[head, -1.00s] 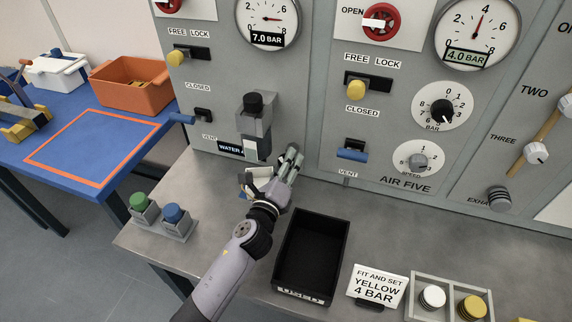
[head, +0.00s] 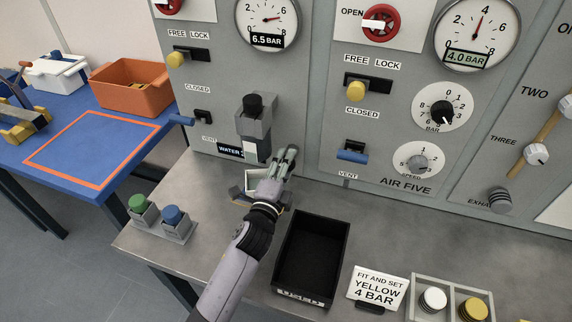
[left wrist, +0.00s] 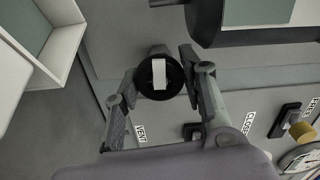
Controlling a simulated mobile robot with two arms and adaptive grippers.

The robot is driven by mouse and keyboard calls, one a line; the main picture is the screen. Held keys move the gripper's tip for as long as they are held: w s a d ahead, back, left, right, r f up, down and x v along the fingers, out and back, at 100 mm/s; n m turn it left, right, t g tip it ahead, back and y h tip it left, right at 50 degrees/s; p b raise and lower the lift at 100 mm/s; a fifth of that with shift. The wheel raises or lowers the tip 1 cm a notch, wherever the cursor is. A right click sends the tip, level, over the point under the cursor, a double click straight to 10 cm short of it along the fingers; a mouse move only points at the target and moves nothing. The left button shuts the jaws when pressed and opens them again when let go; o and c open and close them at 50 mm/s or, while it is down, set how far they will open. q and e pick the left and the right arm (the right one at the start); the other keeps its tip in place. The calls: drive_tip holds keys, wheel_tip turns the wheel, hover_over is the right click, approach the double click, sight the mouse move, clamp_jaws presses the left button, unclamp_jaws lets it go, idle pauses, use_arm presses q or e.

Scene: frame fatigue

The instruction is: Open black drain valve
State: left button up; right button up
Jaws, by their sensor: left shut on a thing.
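The black drain valve (left wrist: 158,75) shows in the left wrist view as a round black knob with a white bar across its face. My left gripper (left wrist: 158,68) has one finger on each side of it and is shut on it. In the head view my left gripper (head: 290,156) is low at the left panel, just right of the grey filter unit (head: 252,126) with its black top knob. There the gripper hides the valve. The left gauge (head: 268,20) reads 6.5 BAR. My right gripper is in neither view.
A small white open tray (head: 256,181) is beside the gripper; it also shows in the left wrist view (left wrist: 62,48). A black bin (head: 311,258) stands close right.

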use_arm(q)
drive_tip(key=shift+n, duration=0.4)
drive_tip(key=o, duration=1.2)
drive_tip(key=shift+c, duration=0.2)
drive_tip(key=v, duration=1.2)
